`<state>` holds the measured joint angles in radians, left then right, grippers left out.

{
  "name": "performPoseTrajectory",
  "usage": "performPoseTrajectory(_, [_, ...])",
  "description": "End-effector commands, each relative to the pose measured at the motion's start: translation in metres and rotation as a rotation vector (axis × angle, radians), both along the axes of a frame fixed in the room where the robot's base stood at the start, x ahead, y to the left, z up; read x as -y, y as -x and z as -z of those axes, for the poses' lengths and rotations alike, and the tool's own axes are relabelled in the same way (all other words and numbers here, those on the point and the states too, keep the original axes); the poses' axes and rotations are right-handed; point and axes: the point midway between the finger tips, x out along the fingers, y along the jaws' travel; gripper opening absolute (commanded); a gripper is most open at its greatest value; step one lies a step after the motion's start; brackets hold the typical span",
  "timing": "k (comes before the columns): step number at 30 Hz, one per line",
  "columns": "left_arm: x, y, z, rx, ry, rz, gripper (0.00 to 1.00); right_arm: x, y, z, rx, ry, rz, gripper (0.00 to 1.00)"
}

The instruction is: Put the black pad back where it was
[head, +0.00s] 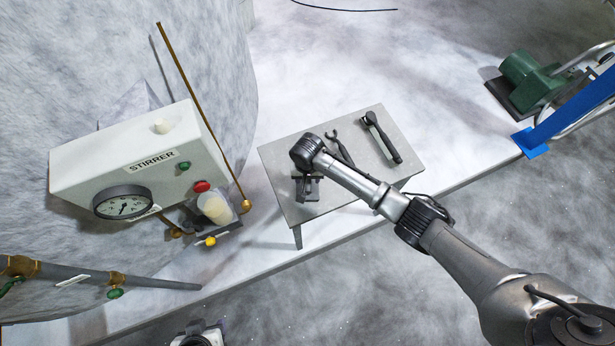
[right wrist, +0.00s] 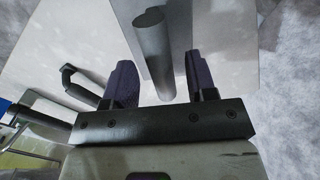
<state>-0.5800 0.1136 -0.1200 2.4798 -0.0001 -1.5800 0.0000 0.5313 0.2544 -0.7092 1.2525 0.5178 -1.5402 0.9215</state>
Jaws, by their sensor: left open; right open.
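I cannot single out the black pad for certain in either view. My right arm reaches over the small grey table (head: 283,157). My right gripper (head: 306,188) is at that table's left part, largely hidden under its own wrist. In the right wrist view its two dark fingers (right wrist: 162,84) stand apart. A dark grey cylinder (right wrist: 153,45) shows between and beyond them, and I cannot tell whether they touch it. My left gripper (head: 202,334) shows only in part at the bottom edge; it is open, with its fingertips unclear.
A black tool (head: 381,138) and a dark spanner (head: 341,150) lie on the table. Left of it stands the white stirrer box (head: 130,160) with a gauge, above a pale pail (head: 215,208). A brass rod (head: 198,100) slants beside it. A green machine (head: 532,78) stands far right.

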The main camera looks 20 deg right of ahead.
Motion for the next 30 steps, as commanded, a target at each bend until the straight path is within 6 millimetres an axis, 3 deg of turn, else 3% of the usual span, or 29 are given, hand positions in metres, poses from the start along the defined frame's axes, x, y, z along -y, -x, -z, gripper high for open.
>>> performPoseTrajectory(9, [-0.003,0.000,-0.007,0.001,-0.011,0.007,0.54,0.000,-0.001,-0.062,0.004,-0.002,0.000,0.52])
performPoseTrajectory(15, [-0.004,0.000,-0.009,0.001,-0.012,0.008,0.54,0.000,0.000,-0.090,0.002,0.000,0.000,0.52])
performPoseTrajectory(21, [-0.003,0.000,-0.009,0.000,-0.009,0.006,0.54,0.000,0.000,-0.104,0.000,-0.001,0.000,0.52])
performPoseTrajectory(30, [0.000,0.000,-0.009,0.001,0.001,-0.001,0.54,0.000,0.000,-0.107,0.000,0.000,0.000,0.52])
